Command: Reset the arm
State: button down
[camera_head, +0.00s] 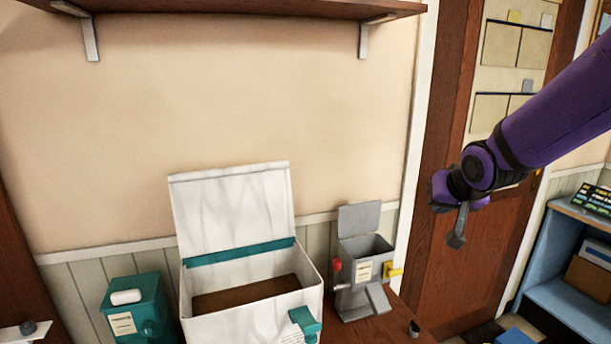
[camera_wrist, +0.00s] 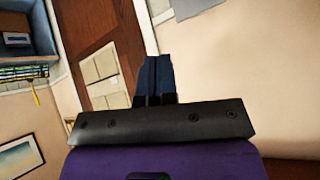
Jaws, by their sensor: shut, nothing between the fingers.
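My purple arm reaches in from the right in the head view, bent at a dark wrist joint. My gripper (camera_head: 457,240) hangs at its end, pointing down in front of the brown door and clear of everything. In the wrist view the two dark fingers of my gripper (camera_wrist: 157,75) are together with nothing between them. The wrist view is tilted and shows wall, door and a blue shelf past the fingers.
An open white box (camera_head: 250,322) stands on a surface below the wall. A teal container (camera_head: 150,300) is to its left, a grey machine (camera_head: 350,280) to its right. A wooden shelf (camera_head: 230,8) is above. A blue bookcase (camera_head: 565,302) stands at right.

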jog(key=s+d+r+n+g, duration=0.1)
jog(key=s+r+g, duration=0.1)
jog(key=s, duration=1.1)
jog(key=s+d+r+g, duration=0.1)
jog(key=s+r, duration=0.4)
jog(key=s, duration=0.8)
jog(key=shift+s+d+r+n+g, duration=0.2)
jog(key=shift+s+d+n+g, duration=0.05)
jog(key=shift+s+n+g, duration=0.15)
